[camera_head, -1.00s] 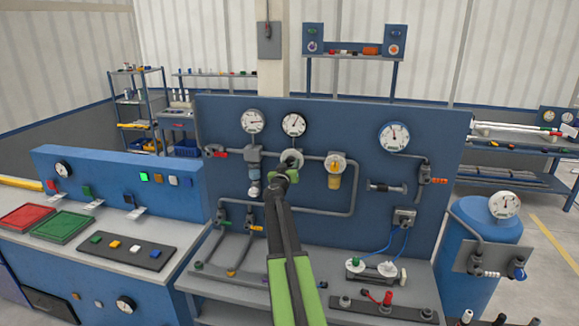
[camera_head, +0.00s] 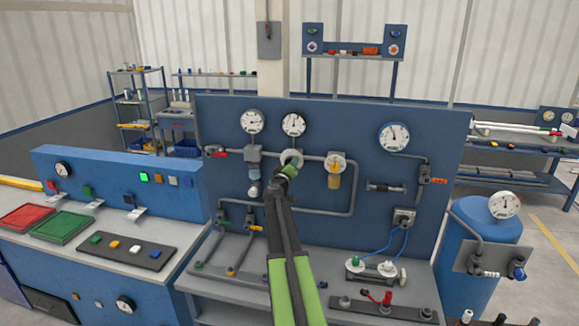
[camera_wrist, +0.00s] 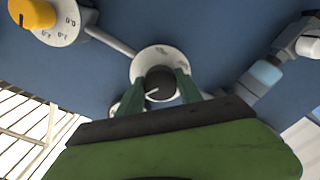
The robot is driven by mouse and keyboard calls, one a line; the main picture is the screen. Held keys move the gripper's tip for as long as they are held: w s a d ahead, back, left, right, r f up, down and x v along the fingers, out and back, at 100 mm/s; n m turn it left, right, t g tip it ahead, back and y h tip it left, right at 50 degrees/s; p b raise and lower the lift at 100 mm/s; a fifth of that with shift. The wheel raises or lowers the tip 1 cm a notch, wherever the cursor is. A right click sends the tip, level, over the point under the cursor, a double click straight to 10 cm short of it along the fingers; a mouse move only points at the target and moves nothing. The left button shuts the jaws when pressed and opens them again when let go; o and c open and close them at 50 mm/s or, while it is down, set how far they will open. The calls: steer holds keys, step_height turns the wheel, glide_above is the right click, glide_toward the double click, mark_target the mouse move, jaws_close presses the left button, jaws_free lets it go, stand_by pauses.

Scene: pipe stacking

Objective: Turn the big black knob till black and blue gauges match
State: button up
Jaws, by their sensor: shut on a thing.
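The big black knob (camera_wrist: 160,80) sits on a round white dial plate (camera_wrist: 146,60), with a white pointer line on its face. My gripper (camera_wrist: 158,88) is shut on it, one green finger on each side. In the head view, my gripper (camera_head: 290,168) covers the knob and the lower part of its dial plate (camera_head: 291,156). Above it, the black-rimmed gauge (camera_head: 293,124) has its needle about straight up. The blue-rimmed gauge (camera_head: 394,136), further right on the panel, also has its needle about upright. The small scale marks are too fine to read.
A yellow knob on a white dial (camera_head: 335,164) stands close right of my gripper. Another gauge (camera_head: 253,121) and a pipe with a clear bowl (camera_head: 254,185) are at its left. Grey pipes run along the blue panel (camera_head: 360,210).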

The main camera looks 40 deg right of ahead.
stand_by(0.3)
steer(key=o, duration=1.4)
steer(key=shift+c, duration=0.2)
steer(key=v, duration=1.7)
steer(key=shift+a, duration=0.2)
